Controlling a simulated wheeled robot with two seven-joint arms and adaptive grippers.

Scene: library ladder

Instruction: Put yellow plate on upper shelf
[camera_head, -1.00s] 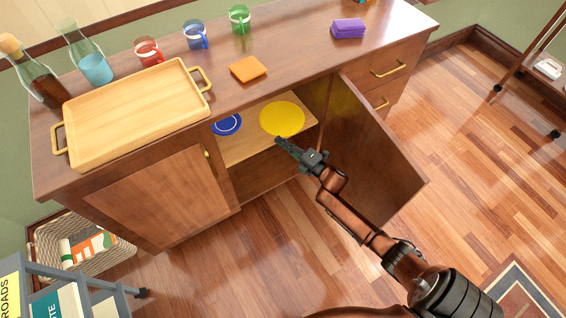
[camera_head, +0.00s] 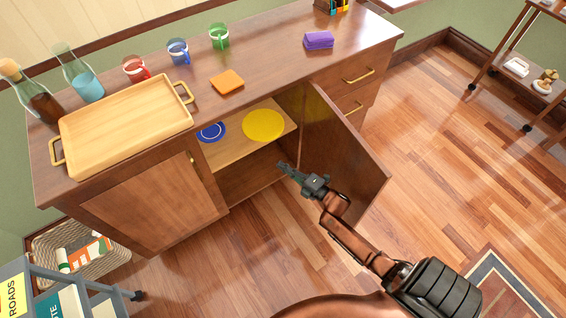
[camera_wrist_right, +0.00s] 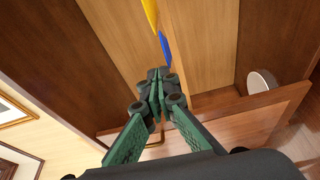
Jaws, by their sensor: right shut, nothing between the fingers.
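The yellow plate (camera_head: 264,126) lies flat on the upper shelf (camera_head: 232,151) inside the open cabinet. A blue plate (camera_head: 211,131) lies to its left on the same shelf. My right gripper (camera_head: 281,166) is shut and empty, in front of the cabinet opening and below the yellow plate in the picture, apart from it. In the right wrist view, my right gripper (camera_wrist_right: 158,92) has its fingers together. The edges of the yellow plate (camera_wrist_right: 150,12) and the blue plate (camera_wrist_right: 165,48) show beyond the fingertips. My left gripper is out of view.
The open cabinet door (camera_head: 345,158) stands out to the right of my right gripper. A wooden tray (camera_head: 125,124), an orange square (camera_head: 227,82), mugs and bottles stand on the cabinet top. A grey cart (camera_head: 60,290) is at lower left. Floor ahead is clear.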

